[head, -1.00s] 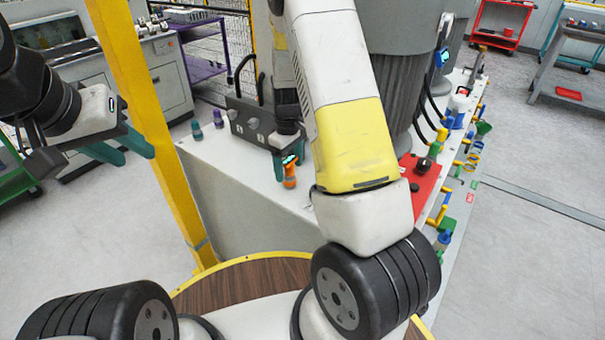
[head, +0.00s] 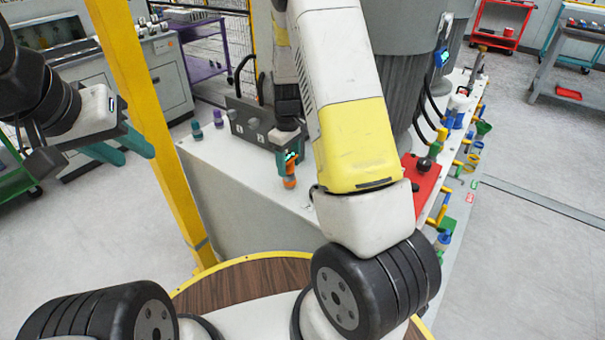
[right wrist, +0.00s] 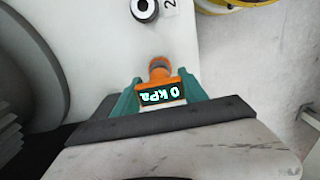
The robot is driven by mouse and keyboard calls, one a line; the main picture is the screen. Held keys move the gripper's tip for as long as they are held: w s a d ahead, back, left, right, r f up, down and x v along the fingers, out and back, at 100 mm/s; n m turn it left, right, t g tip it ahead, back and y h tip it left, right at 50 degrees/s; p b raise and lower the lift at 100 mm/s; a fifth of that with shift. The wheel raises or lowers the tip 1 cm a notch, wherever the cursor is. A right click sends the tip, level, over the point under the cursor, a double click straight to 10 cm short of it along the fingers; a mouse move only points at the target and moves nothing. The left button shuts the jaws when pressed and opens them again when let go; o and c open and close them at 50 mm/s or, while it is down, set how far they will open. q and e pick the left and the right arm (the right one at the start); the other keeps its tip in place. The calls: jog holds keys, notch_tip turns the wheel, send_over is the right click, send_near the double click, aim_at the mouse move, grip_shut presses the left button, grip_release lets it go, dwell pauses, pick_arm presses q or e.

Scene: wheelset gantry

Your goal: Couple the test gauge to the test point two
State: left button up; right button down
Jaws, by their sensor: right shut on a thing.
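The test gauge (right wrist: 160,96) is orange with a dark display reading 0 kPa. My right gripper (right wrist: 158,84) is shut on it, one teal finger on each side. Its orange nose points to the top of the right wrist view. In the head view, my right gripper (head: 287,158) holds the gauge (head: 290,182) near the bench top's front edge. My left gripper (head: 128,148) is open and empty at the left.
A dark panel with round fittings (head: 251,124) stands behind the gauge. Two small teal-and-purple pieces (head: 207,124) stand left of it. A yellow post (head: 158,130) rises between my left gripper and the bench. A red plate (head: 421,182) lies right of my right arm.

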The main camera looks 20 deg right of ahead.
aim_at(289, 157)
jog(key=shift+r, duration=2.45)
